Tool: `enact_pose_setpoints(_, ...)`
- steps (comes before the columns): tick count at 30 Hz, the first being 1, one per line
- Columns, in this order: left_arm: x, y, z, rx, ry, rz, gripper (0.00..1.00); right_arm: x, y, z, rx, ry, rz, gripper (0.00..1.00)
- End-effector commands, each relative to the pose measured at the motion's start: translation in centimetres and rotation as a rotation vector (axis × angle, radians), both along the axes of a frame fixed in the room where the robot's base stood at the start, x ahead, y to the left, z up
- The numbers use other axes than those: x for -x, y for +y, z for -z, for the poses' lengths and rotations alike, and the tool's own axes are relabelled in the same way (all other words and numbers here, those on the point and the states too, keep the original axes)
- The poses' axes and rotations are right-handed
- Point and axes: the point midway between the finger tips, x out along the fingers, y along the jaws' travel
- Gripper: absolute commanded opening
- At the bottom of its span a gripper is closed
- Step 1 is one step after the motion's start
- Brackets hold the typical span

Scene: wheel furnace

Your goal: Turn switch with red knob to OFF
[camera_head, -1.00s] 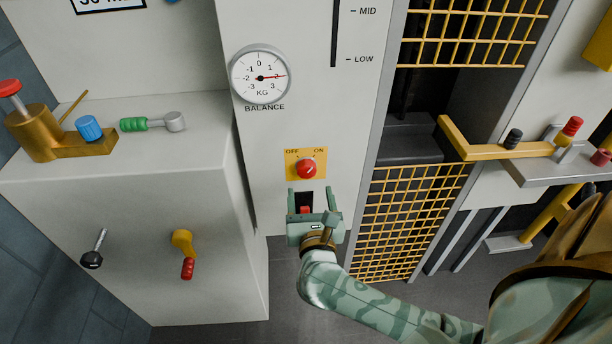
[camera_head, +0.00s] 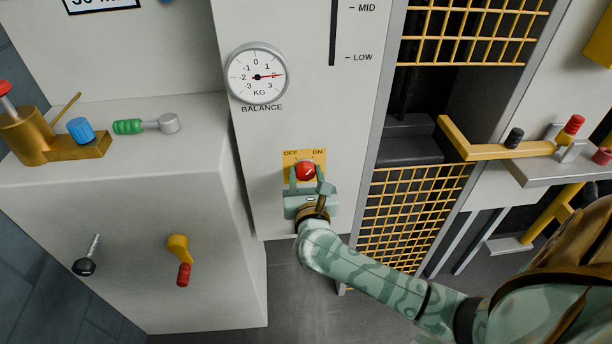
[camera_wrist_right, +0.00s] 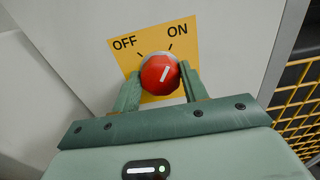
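The switch with the red knob (camera_head: 305,170) sits on a yellow plate (camera_head: 290,158) marked OFF on the left and ON on the right. My right gripper (camera_head: 306,183) is at the knob from below. In the wrist view its two green fingers (camera_wrist_right: 159,88) are apart, one on each side of the knob's lower part. I cannot tell whether they touch it. My left gripper is not in view.
A balance dial (camera_head: 257,74) is on the panel above the switch. A yellow grid (camera_head: 405,215) stands to the right. A white cabinet (camera_head: 150,210) with a yellow crank (camera_head: 179,258) stands to the left.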

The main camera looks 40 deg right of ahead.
Motion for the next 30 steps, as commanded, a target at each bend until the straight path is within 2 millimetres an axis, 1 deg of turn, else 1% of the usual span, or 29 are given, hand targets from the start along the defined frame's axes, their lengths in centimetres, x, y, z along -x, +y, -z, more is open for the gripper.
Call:
enact_pose_setpoints(8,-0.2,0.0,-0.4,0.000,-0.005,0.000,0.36,0.0,0.0,-0.1,0.031,0.020,0.000,0.21)
enact_pose_setpoints(14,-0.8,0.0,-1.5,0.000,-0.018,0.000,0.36,0.0,0.1,-0.3,0.122,0.076,0.001,0.21)
enact_pose_setpoints(30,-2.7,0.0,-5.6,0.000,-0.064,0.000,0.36,0.0,0.3,-0.3,0.544,0.336,-0.001,0.21)
